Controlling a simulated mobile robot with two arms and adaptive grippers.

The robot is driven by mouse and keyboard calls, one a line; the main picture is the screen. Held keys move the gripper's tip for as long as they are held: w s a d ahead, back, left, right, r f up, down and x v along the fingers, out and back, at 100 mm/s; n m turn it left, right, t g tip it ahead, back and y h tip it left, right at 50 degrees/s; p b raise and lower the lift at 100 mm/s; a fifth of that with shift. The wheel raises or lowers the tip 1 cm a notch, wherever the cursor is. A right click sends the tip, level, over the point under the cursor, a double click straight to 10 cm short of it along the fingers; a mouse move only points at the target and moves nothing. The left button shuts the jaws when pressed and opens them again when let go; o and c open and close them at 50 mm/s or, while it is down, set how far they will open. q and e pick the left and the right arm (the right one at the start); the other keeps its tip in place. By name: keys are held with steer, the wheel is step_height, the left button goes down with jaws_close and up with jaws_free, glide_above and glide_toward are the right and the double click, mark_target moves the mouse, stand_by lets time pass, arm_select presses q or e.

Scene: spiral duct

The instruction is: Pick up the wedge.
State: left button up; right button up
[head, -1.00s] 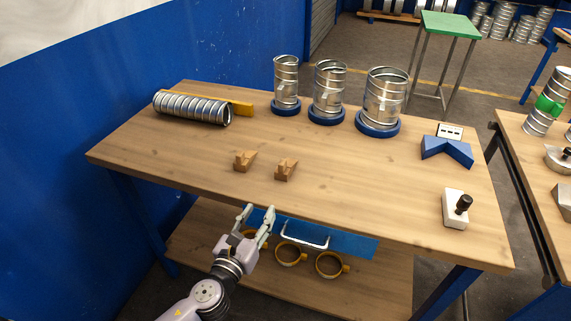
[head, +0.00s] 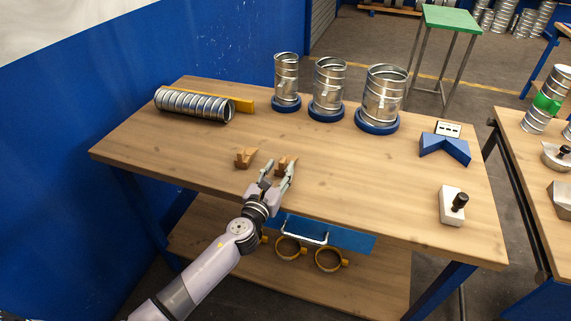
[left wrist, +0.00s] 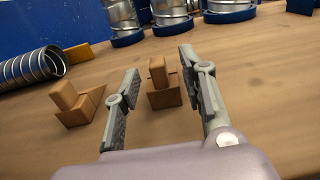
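Two small brown wooden wedges sit on the wooden table (head: 330,170). The left wedge (head: 245,157) stands clear of my gripper and also shows at the left of the left wrist view (left wrist: 77,102). The right wedge (head: 285,163) is just beyond my left gripper's fingertips, partly hidden by a finger in the head view. In the left wrist view the right wedge (left wrist: 163,93) shows between the two spread fingers. My left gripper (head: 277,169) is open and empty over the front of the table; it also shows in the left wrist view (left wrist: 158,62). My right gripper is not in view.
A spiral duct (head: 193,104) lies at the back left beside a yellow bar (head: 242,105). Several metal duct pieces stand in blue rings (head: 377,122) behind. A blue V-block (head: 445,148) and a white block with a black knob (head: 453,206) are at the right.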

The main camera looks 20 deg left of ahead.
mark_target(281, 165)
arm_select(q)
steer(key=w, duration=0.3)
steer(key=shift+w+f, duration=0.1)
steer(key=shift+w, duration=0.3)
steer(key=shift+s, duration=0.1)
steer(key=shift+c, duration=0.6)
jaws_close()
